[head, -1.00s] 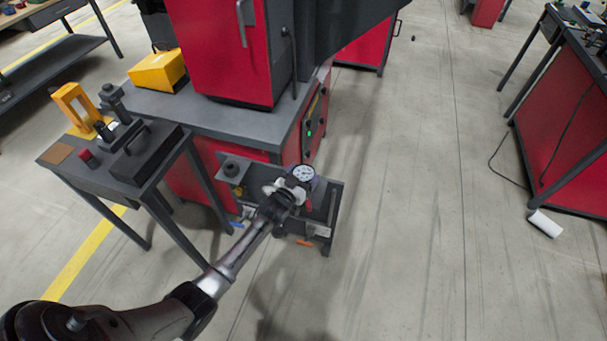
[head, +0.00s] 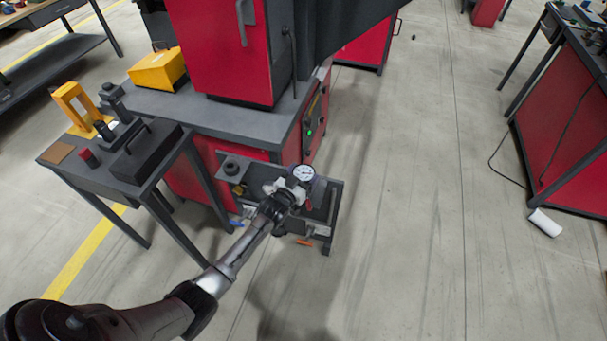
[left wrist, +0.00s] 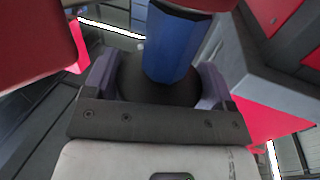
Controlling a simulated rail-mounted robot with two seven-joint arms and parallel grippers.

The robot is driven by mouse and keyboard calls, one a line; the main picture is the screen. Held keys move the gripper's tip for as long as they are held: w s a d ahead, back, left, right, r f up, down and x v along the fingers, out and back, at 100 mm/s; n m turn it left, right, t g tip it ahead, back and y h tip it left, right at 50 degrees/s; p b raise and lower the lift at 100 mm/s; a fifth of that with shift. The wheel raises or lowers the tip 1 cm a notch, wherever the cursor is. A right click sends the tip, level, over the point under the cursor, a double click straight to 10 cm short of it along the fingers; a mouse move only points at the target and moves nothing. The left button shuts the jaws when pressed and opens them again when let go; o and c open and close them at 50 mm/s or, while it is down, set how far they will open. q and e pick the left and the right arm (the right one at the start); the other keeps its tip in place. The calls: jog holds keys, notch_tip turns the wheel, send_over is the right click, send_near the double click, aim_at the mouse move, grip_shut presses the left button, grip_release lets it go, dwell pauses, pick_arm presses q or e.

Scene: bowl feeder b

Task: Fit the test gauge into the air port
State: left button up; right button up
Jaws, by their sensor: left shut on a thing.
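The test gauge (head: 303,175), with a round white dial and dark purple rim, is at the tip of my left gripper (head: 283,190). My left gripper is shut on it, above the small grey stand in front of the red machine. In the left wrist view, a blue faceted body (left wrist: 172,45) with a red part above it stands between the purple fingers of the left gripper (left wrist: 160,85). The dial face does not show there. I cannot make out the air port; the gripper and gauge cover part of the stand. My right gripper is not in view.
The small grey stand (head: 330,225) carries a brass-coloured fitting (head: 239,189), a blue handle (head: 236,223) and an orange piece (head: 304,243). The red machine (head: 225,45) stands close behind. A dark side table (head: 60,165) is at left.

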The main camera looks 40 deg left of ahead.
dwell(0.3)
pick_arm(q)
jog(key=shift+f, duration=0.3)
dwell(0.7)
jog(key=o, duration=1)
jog(key=shift+c, duration=0.2)
jog(key=shift+s+r, duration=0.1)
jog(key=shift+s, duration=0.15)
jog(key=s+d+p, duration=0.1)
jog(key=s+p, duration=0.2)
jog(key=s, duration=1)
jog(key=shift+s+d+p, duration=0.15)
jog(key=shift+d+p, duration=0.15)
jog(key=shift+p, duration=0.05)
